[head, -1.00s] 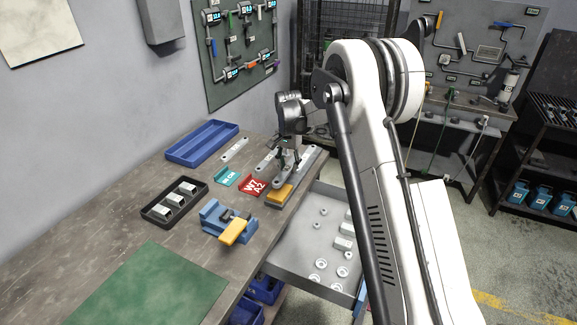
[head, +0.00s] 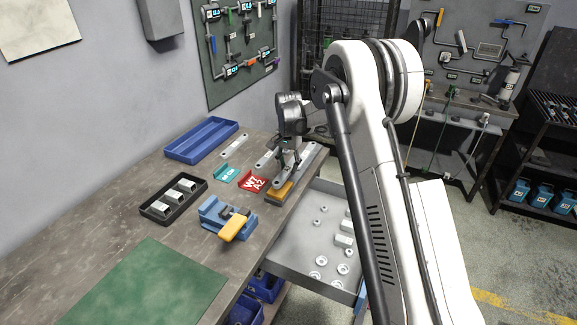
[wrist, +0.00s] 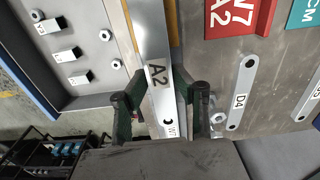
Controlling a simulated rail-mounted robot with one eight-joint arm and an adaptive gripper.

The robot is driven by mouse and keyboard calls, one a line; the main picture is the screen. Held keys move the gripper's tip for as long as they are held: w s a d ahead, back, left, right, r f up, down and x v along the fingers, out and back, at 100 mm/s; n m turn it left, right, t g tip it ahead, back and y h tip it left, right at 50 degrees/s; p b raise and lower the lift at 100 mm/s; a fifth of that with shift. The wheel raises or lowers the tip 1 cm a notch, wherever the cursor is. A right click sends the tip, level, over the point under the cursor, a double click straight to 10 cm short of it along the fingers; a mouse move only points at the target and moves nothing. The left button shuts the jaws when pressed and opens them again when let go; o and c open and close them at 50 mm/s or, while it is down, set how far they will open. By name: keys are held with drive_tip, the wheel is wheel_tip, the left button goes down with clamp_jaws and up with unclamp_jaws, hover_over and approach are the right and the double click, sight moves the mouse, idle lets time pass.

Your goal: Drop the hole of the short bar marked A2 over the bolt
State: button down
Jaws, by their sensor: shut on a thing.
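My gripper (wrist: 160,100) is shut on the grey metal bar marked A2 (wrist: 157,72), with one dark finger on each side of it. The bar runs lengthwise in the wrist view; its upper end leaves the frame, and a dark hole shows near its lower end. In the head view my gripper (head: 289,163) is over the right edge of the bench, with the bar (head: 281,181) under it near an orange block (head: 280,195). A small round metal part (wrist: 216,118) shows beside the right finger; I cannot tell whether it is the bolt.
A bar marked D4 (wrist: 241,92) lies on the bench beside the gripper. A red W7 A2 sign (head: 253,182) and a teal sign (head: 226,173) stand nearby. A blue vise (head: 224,217) is in front. An open grey drawer (head: 290,263) with nuts juts out below the bench.

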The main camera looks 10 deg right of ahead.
drive_tip(key=shift+f+b, duration=0.85)
drive_tip(key=shift+f, duration=0.3)
drive_tip(key=c, duration=1.3)
unclamp_jaws()
drive_tip(key=shift+r, duration=0.1)
wheel_tip(320, 180, up, 12)
drive_tip(key=shift+f, duration=0.1)
